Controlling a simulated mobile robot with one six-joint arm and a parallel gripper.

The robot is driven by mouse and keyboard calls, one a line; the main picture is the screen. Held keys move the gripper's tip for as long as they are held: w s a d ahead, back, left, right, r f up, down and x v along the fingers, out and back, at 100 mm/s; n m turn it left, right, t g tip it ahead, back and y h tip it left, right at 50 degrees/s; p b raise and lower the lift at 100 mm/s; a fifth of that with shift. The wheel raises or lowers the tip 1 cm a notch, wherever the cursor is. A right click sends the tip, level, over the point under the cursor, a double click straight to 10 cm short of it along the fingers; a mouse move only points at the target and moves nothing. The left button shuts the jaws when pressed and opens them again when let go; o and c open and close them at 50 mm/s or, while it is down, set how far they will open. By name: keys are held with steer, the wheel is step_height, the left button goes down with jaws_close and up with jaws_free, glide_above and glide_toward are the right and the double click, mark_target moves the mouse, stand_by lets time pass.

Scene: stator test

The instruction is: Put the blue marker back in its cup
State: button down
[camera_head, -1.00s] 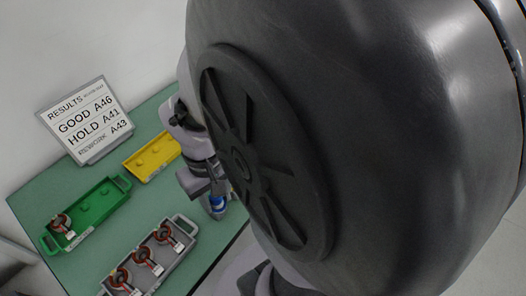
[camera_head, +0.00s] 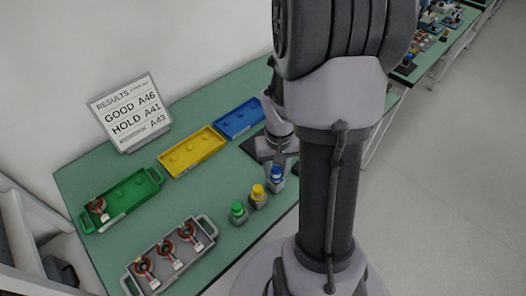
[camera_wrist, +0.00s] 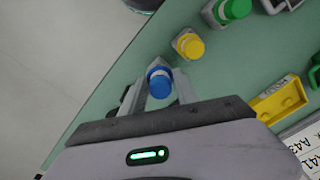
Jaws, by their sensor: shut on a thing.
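The blue marker (camera_head: 277,174) stands near the table's right edge, with its blue cap up. My gripper (camera_head: 274,165) is around it from above. In the wrist view the blue marker (camera_wrist: 159,82) is between the two fingers of my gripper (camera_wrist: 161,90), which is shut on it. A pale grey cup-like base shows just under the blue cap. I cannot tell whether the marker is fully seated in a cup. A yellow-capped marker (camera_head: 258,192) and a green-capped marker (camera_head: 237,208) stand in small grey cups in a row with it.
Green (camera_head: 122,199), yellow (camera_head: 192,152) and blue (camera_head: 239,119) trays line the back of the green table (camera_head: 215,185). A grey tray (camera_head: 209,224) holds 3 copper-coloured stators; another stator (camera_head: 97,206) is in the green tray. A results board (camera_head: 130,112) stands behind.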

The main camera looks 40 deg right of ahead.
mark_target(276, 174)
steer(key=shift+w+d, duration=0.25)
steer(key=shift+w+d+f+b, duration=0.15)
steer(key=shift+f+b, duration=0.75)
steer(key=shift+f, duration=0.25)
steer(key=shift+w+d+f+b, duration=0.1)
steer(key=shift+f+b, duration=0.8)
steer(key=shift+f, duration=0.25)
steer(key=c, duration=0.9)
jaws_free()
